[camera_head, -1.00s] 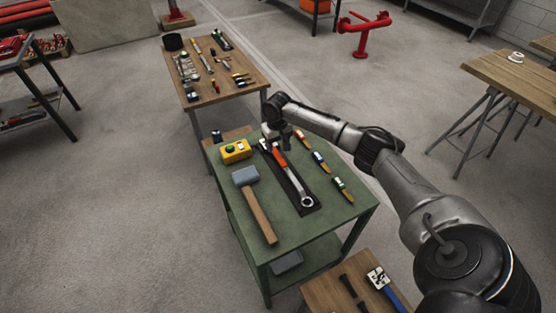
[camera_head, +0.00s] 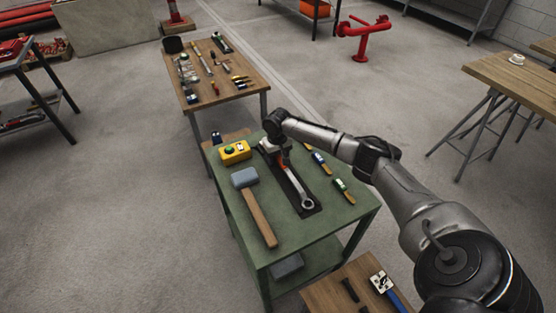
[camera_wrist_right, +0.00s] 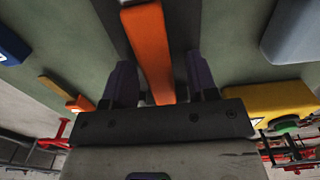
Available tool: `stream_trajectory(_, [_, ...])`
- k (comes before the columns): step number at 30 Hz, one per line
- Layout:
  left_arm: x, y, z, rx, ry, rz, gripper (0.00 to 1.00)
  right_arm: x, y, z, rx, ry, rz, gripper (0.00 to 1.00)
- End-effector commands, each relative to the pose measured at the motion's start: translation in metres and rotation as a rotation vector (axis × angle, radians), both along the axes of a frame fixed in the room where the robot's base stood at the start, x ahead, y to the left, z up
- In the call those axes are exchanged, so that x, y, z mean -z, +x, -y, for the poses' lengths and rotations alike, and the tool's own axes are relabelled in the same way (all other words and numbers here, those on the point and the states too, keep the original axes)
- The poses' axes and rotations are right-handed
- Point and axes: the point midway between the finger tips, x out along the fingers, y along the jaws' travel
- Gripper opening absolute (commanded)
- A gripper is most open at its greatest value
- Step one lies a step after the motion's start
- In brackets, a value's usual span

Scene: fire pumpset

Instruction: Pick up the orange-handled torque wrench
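The torque wrench (camera_head: 298,185) lies on a dark strip on the green table, its ring end toward the front right. My right gripper (camera_head: 277,150) is over its handle end and hides most of the orange in the head view. In the right wrist view, the orange handle (camera_wrist_right: 152,52) runs between the two dark fingers of my right gripper (camera_wrist_right: 161,80). The fingers are apart, with a gap on each side of the handle. I cannot tell how far down they reach beside it. My left gripper is not in view.
On the green table (camera_head: 296,237), a mallet (camera_head: 258,208) lies left of the wrench and a yellow box (camera_head: 235,152) sits at the back left. Several small tools, including a green-handled one (camera_head: 343,190), lie to the right. A wooden table (camera_head: 232,96) with tools stands behind.

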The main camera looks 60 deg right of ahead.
Motion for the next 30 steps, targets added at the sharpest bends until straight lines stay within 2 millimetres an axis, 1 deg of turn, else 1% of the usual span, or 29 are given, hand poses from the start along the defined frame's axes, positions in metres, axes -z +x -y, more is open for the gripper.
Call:
stream_trajectory(1, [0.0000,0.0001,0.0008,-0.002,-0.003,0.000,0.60,-0.0002,-0.0001,0.0001,0.000,0.000,0.000,0.48])
stream_trajectory(2, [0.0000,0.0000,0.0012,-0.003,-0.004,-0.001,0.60,-0.0002,-0.0001,0.0001,0.000,0.000,0.000,0.45])
stream_trajectory(16, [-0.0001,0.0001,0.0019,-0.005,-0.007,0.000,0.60,-0.0004,-0.0002,0.0003,0.000,-0.001,-0.001,0.00])
stream_trajectory(30, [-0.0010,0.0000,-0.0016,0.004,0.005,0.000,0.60,-0.0035,0.0005,0.0005,0.000,0.000,0.002,0.00])
